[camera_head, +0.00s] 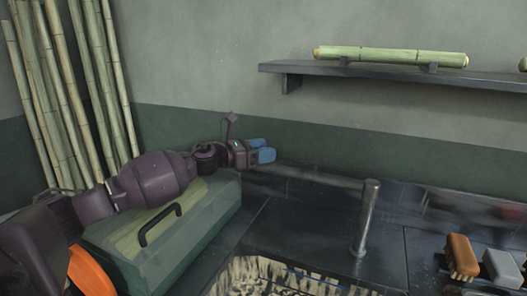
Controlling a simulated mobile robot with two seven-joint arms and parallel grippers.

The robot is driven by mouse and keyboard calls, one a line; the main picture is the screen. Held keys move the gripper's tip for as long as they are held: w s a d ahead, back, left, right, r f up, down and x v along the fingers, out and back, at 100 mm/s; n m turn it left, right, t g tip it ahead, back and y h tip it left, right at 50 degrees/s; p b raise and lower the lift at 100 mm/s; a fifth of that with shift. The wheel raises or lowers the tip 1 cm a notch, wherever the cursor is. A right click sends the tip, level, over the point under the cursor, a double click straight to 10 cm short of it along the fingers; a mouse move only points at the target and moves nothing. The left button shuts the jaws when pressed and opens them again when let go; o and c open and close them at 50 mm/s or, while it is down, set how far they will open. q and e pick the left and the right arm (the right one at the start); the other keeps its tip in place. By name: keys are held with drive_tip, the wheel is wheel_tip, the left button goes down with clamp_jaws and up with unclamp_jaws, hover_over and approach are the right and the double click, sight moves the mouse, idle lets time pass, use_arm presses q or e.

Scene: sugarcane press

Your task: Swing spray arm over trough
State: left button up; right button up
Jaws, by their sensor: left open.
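A dark metal post (366,218) stands upright on the counter behind the trough and leans slightly in the picture. My left gripper (265,149), with blue fingertips, is open and empty near the back wall. It is left of the post and apart from it, past the far end of a green box. My right gripper is out of view.
The green box (205,229) with a black handle sits under my left arm. Bamboo or cane poles (75,85) lean at the left. A wall shelf (400,73) holds a green cane piece (390,56). Brushes (462,256) lie at the right. The counter around the post is clear.

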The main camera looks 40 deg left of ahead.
use_arm(q)
clamp_jaws()
idle(0.4)
drive_tip(key=shift+s, duration=0.1)
